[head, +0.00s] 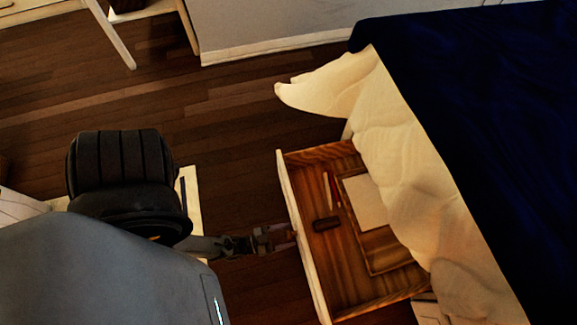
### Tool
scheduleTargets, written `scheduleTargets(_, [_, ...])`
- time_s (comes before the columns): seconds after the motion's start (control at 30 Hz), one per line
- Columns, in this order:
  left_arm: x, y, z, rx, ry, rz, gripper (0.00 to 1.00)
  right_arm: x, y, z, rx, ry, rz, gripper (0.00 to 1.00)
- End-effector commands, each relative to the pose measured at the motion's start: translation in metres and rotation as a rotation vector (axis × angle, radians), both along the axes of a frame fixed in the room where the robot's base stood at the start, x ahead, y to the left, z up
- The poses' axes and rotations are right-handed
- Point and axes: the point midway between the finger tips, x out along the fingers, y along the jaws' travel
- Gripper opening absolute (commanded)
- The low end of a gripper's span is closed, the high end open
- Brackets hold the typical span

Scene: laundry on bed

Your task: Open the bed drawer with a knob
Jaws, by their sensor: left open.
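The bed drawer (300,238) stands pulled out from under the bed, with its wooden inside showing. Its pale front panel faces left, toward my arm. My left gripper (287,236) is at the outer side of that front panel, about midway along it, and is open. The knob cannot be made out; the gripper covers the place near it. I cannot tell whether the fingers touch the panel. My right gripper is not in the head view.
Inside the drawer lie a dark small block (326,223), a thin red item and a framed board with a pale sheet (366,201). A cream sheet (400,150) hangs over the drawer's bed side. A dark blue cover (480,110) lies on the bed. Wooden floor (235,120) is clear behind my arm.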

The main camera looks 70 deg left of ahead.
Motion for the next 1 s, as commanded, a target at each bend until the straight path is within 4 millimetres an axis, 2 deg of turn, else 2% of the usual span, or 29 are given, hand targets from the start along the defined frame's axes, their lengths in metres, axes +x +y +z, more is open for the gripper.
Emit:
scheduleTargets(0.3, [-0.054, 0.005, 0.001, 0.0, 0.002, -0.001, 0.64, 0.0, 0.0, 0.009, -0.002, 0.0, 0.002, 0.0])
scheduleTargets(0.5, [-0.08, 0.008, 0.0, 0.0, 0.001, -0.001, 0.64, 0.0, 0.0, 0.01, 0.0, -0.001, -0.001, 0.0])
scheduleTargets(0.7, [-0.091, 0.009, 0.001, 0.0, -0.002, -0.001, 0.64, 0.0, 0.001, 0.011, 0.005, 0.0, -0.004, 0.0])
scheduleTargets(1.0, [-0.093, 0.009, 0.001, 0.0, -0.002, -0.001, 0.64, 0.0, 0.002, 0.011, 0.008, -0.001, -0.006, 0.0])
